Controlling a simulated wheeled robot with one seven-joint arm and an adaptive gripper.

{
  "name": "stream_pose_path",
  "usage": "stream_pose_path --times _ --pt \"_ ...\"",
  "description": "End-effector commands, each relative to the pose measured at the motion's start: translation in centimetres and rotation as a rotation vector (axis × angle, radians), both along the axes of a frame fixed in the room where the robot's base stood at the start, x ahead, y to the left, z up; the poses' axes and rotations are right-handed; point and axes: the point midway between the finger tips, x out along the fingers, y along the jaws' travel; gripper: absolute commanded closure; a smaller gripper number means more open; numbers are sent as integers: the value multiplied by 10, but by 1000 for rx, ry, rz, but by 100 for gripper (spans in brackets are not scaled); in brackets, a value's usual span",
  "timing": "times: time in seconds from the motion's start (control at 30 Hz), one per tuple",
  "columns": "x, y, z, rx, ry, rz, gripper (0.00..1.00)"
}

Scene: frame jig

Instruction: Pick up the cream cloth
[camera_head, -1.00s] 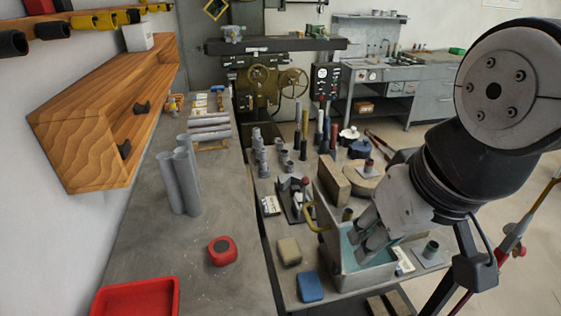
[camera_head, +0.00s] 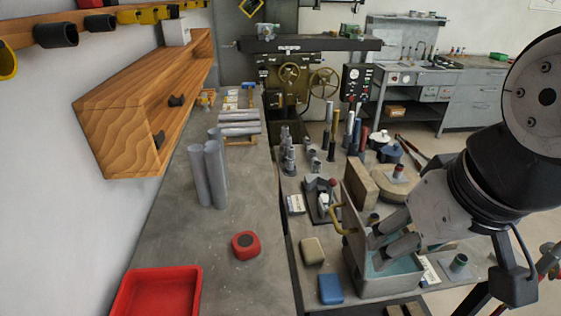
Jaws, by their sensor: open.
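The cream cloth (camera_head: 312,251) looks like a small beige folded pad. It lies flat on the grey bench at the lower middle, just left of an open grey metal box and behind a blue pad (camera_head: 330,288). My gripper (camera_head: 377,250) comes in from the right, pointing down and left. Its two fingers are apart with nothing seen between them. They are over the open box, to the right of the cloth and not touching it. Part of the box is hidden behind the fingers.
The metal box (camera_head: 380,287) has a pale blue inside and a yellow handle (camera_head: 347,221) near the cloth. A red lump (camera_head: 245,244) and red tray (camera_head: 155,297) are on the left bench. Grey cylinders (camera_head: 217,172) stand there. Clear bench surface shows around the red lump.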

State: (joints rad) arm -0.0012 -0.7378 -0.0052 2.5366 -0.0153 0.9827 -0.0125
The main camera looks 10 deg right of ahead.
Motion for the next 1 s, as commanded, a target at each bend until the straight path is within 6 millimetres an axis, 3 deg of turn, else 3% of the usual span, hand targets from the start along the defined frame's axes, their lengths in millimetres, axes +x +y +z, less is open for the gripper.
stream_pose_path --times 0.07,0.3,0.53,0.77,1.0 --pt "6 0 3 -23 19 34 18" --pt "44 2 9 -154 116 246 18" --pt "88 11 4 -279 216 489 18" --pt "131 29 -16 -387 315 746 18" --pt "172 54 -50 -482 414 1022 18"
